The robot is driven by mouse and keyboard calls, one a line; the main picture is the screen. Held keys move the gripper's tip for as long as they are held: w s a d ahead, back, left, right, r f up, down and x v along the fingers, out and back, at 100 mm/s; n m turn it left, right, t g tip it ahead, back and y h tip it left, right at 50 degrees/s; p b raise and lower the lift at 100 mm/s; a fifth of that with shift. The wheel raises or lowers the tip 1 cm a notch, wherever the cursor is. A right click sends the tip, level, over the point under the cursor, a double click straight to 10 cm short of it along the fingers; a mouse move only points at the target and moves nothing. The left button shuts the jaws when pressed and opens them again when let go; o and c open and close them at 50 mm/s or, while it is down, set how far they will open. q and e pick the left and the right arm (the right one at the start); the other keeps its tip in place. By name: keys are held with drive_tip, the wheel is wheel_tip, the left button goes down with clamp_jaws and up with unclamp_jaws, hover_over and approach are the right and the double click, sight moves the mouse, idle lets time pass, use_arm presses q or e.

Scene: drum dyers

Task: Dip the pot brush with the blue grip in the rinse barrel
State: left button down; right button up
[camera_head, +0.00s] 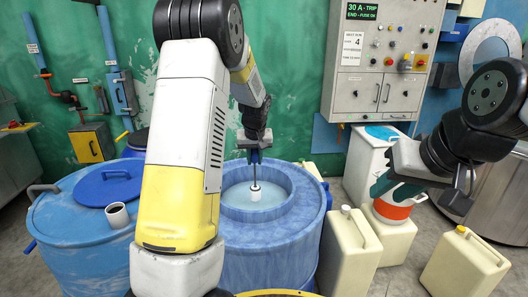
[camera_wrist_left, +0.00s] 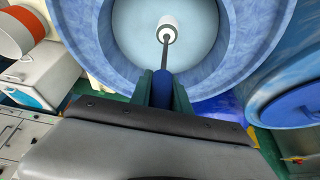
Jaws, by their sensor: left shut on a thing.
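The pot brush (camera_wrist_left: 163,55) has a blue grip (camera_wrist_left: 162,90), a thin dark shaft and a round white head (camera_head: 255,194). My left gripper (camera_head: 254,153) is shut on the blue grip and holds the brush head-down over the rinse barrel (camera_head: 268,239). The barrel is blue, round and open, with pale liquid (camera_head: 236,195) inside. The white head is inside the rim, at or near the liquid surface; I cannot tell how deep it is. The barrel also shows in the left wrist view (camera_wrist_left: 101,35). My right gripper (camera_head: 462,190) is at the right, apart from the barrel; its fingertips are unclear.
A lidded blue barrel (camera_head: 75,222) stands left, with a white cup (camera_head: 117,215) on it. Cream jerrycans (camera_head: 349,250) (camera_head: 464,265) and a white-and-orange container (camera_head: 393,211) stand right. A control cabinet (camera_head: 383,65) hangs on the back wall. Some floor between the jerrycans is clear.

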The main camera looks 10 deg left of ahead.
sight(255, 173)
use_arm(q)
drive_tip(key=shift+f, duration=4)
drive_tip(key=shift+r, duration=0.1)
drive_tip(key=shift+r, duration=0.45)
drive_tip(key=shift+f, duration=0.15)
drive_tip(key=shift+f, duration=0.45)
